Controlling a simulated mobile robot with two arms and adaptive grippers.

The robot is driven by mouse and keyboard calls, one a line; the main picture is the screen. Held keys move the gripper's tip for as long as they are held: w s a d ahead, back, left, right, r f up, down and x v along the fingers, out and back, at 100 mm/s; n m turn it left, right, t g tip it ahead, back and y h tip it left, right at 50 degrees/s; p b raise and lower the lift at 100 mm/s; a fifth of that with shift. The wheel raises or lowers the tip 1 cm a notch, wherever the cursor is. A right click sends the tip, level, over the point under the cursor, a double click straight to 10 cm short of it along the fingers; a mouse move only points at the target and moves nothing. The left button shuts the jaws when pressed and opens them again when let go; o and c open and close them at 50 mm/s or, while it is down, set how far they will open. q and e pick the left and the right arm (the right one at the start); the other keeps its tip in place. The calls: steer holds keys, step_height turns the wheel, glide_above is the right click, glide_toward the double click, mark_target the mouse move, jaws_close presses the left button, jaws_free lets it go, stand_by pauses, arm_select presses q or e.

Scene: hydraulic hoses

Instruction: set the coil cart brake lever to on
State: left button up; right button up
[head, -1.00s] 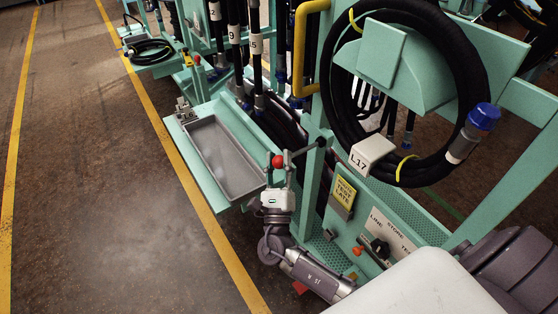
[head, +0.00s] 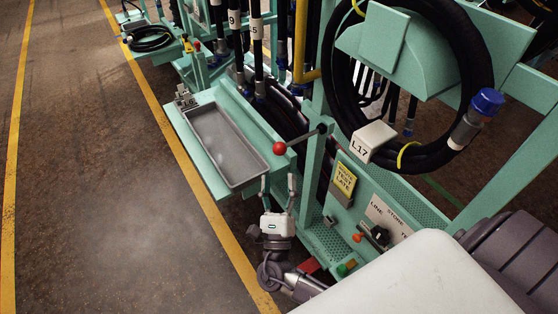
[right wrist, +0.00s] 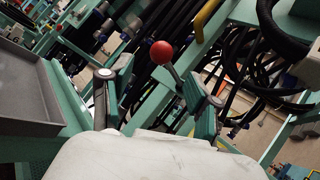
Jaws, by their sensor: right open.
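A lever with a red ball knob (head: 279,148) and a dark rod sticks out from a post of the teal cart, beside the grey tray. The rod runs from its pivot up right down to the ball at lower left. My right gripper (head: 278,184) is open and empty, just below the ball in the head view and apart from it. In the right wrist view the ball (right wrist: 162,52) shows beyond and between the two spread fingers (right wrist: 158,90). I see no on or off marking by the lever. My left gripper is not in view.
The grey tray (head: 238,178) sits left of the lever. A panel with a black rotary knob (head: 380,236) and a yellow tag (head: 344,180) lies to the right. A coiled black hose labelled L17 (head: 368,141) hangs above. The floor at left is clear.

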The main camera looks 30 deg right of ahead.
steer(key=shift+v, duration=1.75)
